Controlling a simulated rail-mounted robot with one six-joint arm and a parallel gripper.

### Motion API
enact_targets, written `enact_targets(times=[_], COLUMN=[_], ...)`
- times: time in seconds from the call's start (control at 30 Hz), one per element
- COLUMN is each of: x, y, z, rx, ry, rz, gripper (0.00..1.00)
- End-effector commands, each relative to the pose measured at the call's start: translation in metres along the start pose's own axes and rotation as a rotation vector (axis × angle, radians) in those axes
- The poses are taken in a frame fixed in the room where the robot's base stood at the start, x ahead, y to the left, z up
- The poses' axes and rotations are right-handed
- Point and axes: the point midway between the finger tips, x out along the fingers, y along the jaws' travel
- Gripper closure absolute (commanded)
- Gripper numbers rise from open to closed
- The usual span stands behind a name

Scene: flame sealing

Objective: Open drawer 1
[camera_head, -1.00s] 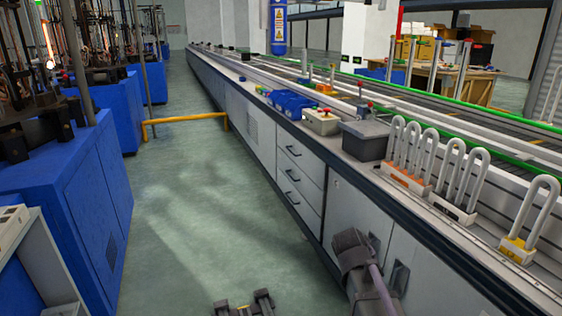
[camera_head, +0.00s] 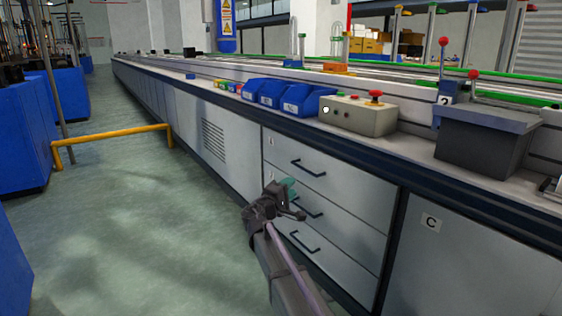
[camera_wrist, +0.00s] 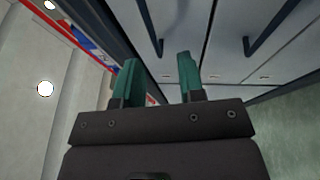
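In the head view a stack of three light grey drawers is set in the cabinet front under the counter, all looking shut. The top drawer (camera_head: 340,182) has a dark bar handle (camera_head: 308,168). The middle drawer (camera_head: 345,222) and bottom drawer (camera_head: 330,255) have similar handles. Their small labels are unreadable. My gripper (camera_head: 290,197) is in front of the drawers, near their left side. In the wrist view its two teal fingers (camera_wrist: 158,72) are apart with nothing between them. The handle nearest the counter edge (camera_wrist: 150,28) lies ahead of them, apart from the tips.
A grey cabinet door marked C (camera_head: 430,255) is right of the drawers. A control box with a red button (camera_head: 358,115), blue bins (camera_head: 268,93) and a grey box (camera_head: 480,145) stand on the counter. A yellow rail (camera_head: 110,135) crosses the open floor at left.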

Motion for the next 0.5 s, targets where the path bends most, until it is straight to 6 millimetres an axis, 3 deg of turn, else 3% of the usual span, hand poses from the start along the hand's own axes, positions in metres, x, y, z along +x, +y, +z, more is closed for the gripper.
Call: enact_targets(times=[0.27, 0.37, 0.5], x=[0.004, 0.018, 0.051], y=[0.009, 0.010, 0.013], z=[-0.009, -0.010, -0.012], rx=[-0.028, -0.028, -0.027], ry=[0.050, 0.048, 0.047], rz=[0.049, 0.048, 0.047], gripper=[0.64, 0.64, 0.64])
